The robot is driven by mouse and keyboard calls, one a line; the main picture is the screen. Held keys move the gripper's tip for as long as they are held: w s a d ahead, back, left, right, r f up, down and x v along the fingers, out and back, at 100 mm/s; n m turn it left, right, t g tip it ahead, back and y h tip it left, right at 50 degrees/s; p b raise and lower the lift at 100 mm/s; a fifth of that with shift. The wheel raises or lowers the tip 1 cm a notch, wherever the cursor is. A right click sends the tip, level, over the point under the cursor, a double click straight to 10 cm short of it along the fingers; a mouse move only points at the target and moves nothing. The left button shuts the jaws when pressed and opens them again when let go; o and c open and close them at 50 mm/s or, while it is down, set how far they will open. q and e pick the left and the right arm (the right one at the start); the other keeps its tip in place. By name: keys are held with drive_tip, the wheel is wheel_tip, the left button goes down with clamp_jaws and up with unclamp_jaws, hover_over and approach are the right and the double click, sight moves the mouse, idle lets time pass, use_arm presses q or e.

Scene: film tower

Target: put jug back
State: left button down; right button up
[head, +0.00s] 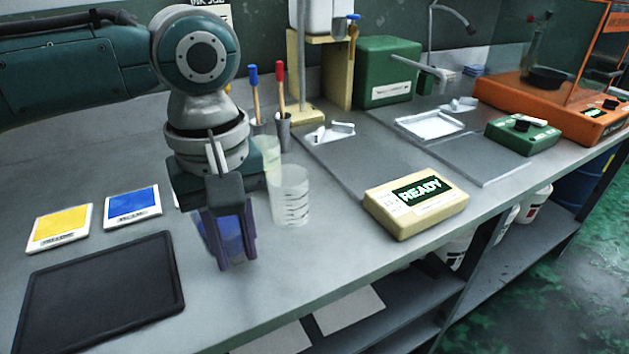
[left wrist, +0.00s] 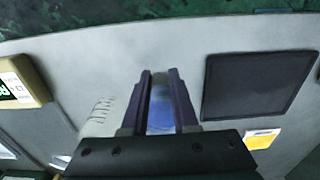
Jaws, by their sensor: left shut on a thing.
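My left gripper (head: 232,262) points down over the front part of the bench, with its two purple-grey fingers shut on a blue, see-through jug (head: 231,235). The fingers hide much of the jug, and I cannot tell whether its base touches the bench. In the left wrist view the fingers (left wrist: 160,75) also show, with the pale blue jug (left wrist: 160,118) between them. A clear marked jug (head: 291,196) stands just right of the gripper. A pale greenish jug (head: 271,152) is partly hidden behind my wrist. My right gripper is not in view.
A black mat (head: 105,295), a yellow card (head: 60,228) and a blue card (head: 133,205) lie left. A cream READY box (head: 416,207) sits right. Two cups with a blue-handled brush (head: 254,90) and a red-handled brush (head: 280,85) stand behind. The bench's front edge is close.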

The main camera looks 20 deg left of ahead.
use_arm(q)
drive_tip(key=shift+f, duration=0.9)
drive_tip(key=shift+f, duration=0.1)
drive_tip(key=c, duration=0.7)
unclamp_jaws()
